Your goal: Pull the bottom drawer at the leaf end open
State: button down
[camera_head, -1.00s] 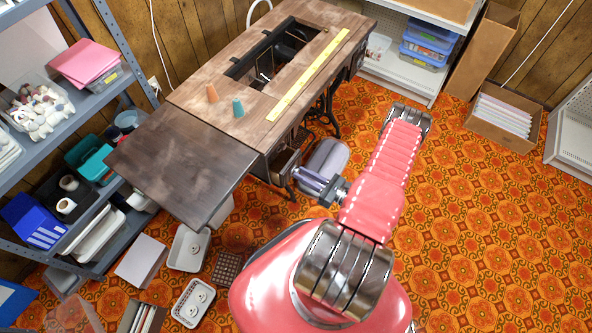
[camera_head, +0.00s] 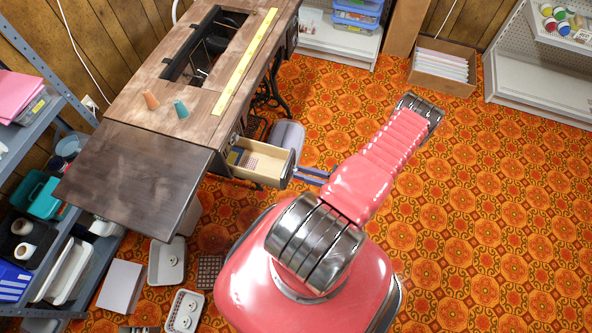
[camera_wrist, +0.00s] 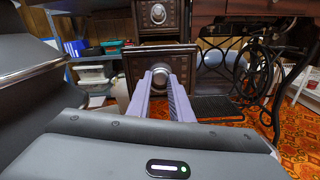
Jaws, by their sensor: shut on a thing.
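The bottom drawer (camera_head: 262,163) at the leaf end stands pulled out from the sewing table (camera_head: 150,95), and its pale inside shows some small things. In the wrist view its dark carved front (camera_wrist: 140,68) faces me, with a round metal knob in the middle. My gripper (camera_wrist: 161,76) has its two lilac fingers closed around that knob (camera_wrist: 160,72). In the head view the gripper (camera_head: 305,175) meets the drawer's right end; the knob is hidden there. Another carved drawer front (camera_wrist: 158,15) with a round knob is above, set further back.
The dark leaf (camera_head: 135,175) juts out at the table's left end. White trays (camera_head: 168,262) and a paper stack (camera_head: 121,286) lie on the floor below it. A blue-grey shelf (camera_head: 40,230) stands at left. The orange patterned floor (camera_head: 470,220) to the right is clear.

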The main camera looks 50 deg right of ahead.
jog(key=shift+s+d, duration=0.15)
jog(key=shift+d, duration=0.05)
jog(key=c, duration=1.6)
grip_release()
jog(key=shift+a, duration=0.1)
jog(key=v, duration=1.4)
